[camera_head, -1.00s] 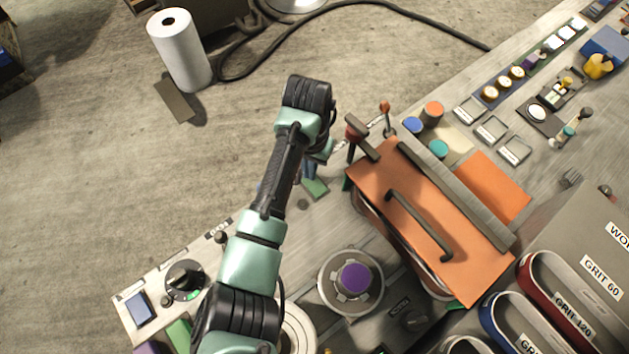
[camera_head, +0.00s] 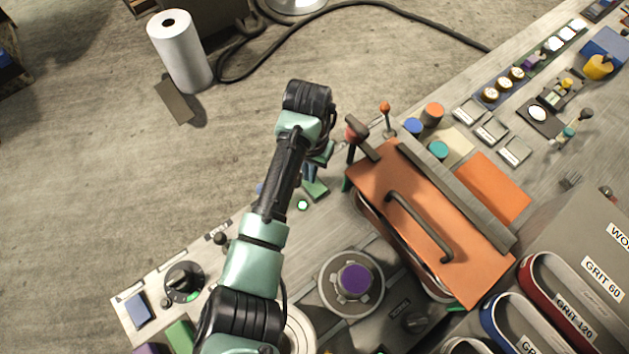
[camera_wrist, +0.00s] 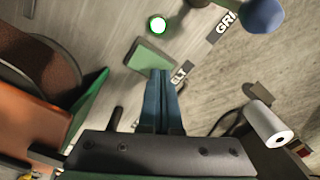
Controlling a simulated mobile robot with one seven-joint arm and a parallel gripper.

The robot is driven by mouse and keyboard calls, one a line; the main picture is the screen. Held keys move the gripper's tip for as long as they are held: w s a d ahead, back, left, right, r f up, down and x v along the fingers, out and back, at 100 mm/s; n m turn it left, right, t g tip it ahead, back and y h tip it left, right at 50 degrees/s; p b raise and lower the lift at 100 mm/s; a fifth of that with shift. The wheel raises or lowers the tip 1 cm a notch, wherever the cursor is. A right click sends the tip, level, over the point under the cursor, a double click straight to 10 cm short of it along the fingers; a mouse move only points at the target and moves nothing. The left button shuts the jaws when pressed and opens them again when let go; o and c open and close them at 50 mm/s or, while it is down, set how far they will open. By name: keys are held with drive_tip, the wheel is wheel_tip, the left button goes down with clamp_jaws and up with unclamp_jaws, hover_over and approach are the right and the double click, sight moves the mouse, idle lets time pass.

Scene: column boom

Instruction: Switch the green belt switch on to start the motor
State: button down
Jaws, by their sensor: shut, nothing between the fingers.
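An orange cover with a dark handle (camera_head: 419,227) stands right of the switch, with a red-topped lever (camera_head: 356,132) at its corner. A blue knob (camera_wrist: 262,14) is near the lamp. A purple-centred round hub (camera_head: 354,279) lies in front. Open floor is beyond the edge.

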wheel_tip(320, 180, up, 7)
drive_tip(key=p, duration=0.6)
drive_tip(key=shift+f, duration=0.2)
